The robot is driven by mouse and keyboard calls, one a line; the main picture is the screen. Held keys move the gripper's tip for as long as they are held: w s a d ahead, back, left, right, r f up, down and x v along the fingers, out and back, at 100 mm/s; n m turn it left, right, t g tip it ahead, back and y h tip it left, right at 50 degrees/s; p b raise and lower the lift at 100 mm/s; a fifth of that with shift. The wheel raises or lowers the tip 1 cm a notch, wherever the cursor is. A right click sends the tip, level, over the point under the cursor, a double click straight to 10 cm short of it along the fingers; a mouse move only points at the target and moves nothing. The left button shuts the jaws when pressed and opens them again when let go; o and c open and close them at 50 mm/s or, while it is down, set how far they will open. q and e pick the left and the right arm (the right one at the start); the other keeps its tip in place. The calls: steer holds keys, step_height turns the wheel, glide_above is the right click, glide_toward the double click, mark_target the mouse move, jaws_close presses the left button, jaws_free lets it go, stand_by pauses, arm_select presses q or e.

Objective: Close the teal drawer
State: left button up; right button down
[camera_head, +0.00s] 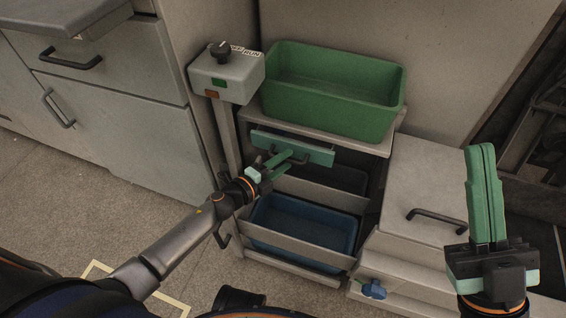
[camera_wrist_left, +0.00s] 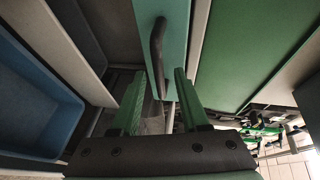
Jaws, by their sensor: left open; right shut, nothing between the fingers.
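The teal drawer (camera_head: 309,149) is in the rack under the green bin. A dark gap shows along its top edge; how far it stands out is hard to tell. Its front also shows in the left wrist view (camera_wrist_left: 175,40), with a dark bar handle (camera_wrist_left: 157,45). My left gripper (camera_head: 286,159) is open at the drawer front. In the left wrist view its fingers (camera_wrist_left: 159,76) are apart on either side of the handle's near end; contact cannot be told. My right gripper (camera_head: 481,148) is shut and empty, raised at the right, away from the drawer.
A green bin (camera_head: 330,113) sits on top of the rack. A blue bin (camera_head: 315,230) is on a lower shelf. A grey control box (camera_head: 225,75) with a black knob stands on a post left of the drawer. A grey cabinet (camera_head: 425,185) with a dark handle is to the right.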

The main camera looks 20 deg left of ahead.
arm_select(q)
jaws_close()
stand_by(0.3)
stand_by(1.1)
